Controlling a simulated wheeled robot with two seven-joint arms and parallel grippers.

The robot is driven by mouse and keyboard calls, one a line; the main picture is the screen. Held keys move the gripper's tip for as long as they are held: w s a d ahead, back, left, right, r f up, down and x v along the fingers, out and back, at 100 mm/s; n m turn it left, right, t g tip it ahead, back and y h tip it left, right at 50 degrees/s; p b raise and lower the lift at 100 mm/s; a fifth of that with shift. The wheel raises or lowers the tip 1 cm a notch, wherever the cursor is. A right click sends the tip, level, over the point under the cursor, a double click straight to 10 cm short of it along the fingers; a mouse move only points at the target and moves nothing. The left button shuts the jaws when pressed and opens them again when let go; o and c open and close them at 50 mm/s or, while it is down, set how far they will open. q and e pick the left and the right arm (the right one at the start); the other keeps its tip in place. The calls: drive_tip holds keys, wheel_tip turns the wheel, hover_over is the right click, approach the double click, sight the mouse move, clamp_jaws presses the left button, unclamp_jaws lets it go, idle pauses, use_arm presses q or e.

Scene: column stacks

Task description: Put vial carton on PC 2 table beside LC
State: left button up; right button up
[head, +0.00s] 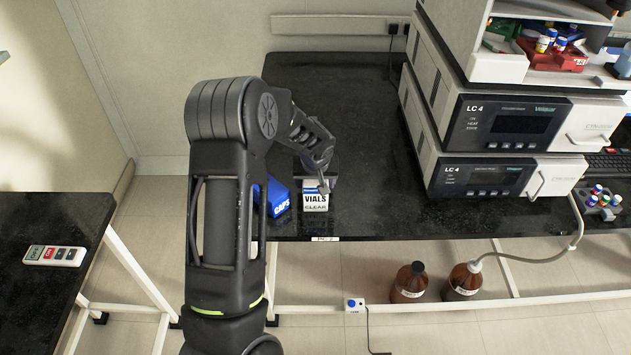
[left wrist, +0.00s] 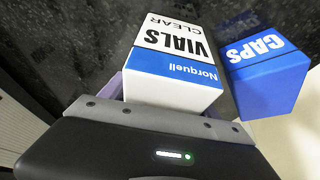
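The vial carton (head: 315,201), white with a blue band and the words VIALS CLEAR, is at the front of the black table labelled PC 2 (head: 325,239). It also shows in the left wrist view (left wrist: 175,62), directly in front of my gripper. My left gripper (head: 318,183) is at the carton's back side, very close to it. Its fingers are mostly hidden, so whether they press on the carton is unclear. The LC, two stacked units marked LC 4 (head: 483,176), stands on the table to the right of the carton. My right gripper is out of view.
A blue CAPS box (head: 277,198) sits just left of the carton, partly behind my arm; it also shows in the left wrist view (left wrist: 268,77). The table between carton and LC is clear. Brown bottles (head: 410,283) stand below. Another black table (head: 40,215) is at left.

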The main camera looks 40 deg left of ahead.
use_arm(q)
drive_tip(key=shift+o, duration=1)
drive_tip(key=shift+r, duration=0.1)
drive_tip(key=shift+r, duration=0.15)
drive_tip(key=shift+s+d+r, duration=0.1)
drive_tip(key=shift+r, duration=0.25)
drive_tip(key=b+v, duration=0.1)
drive_tip(key=v, duration=1)
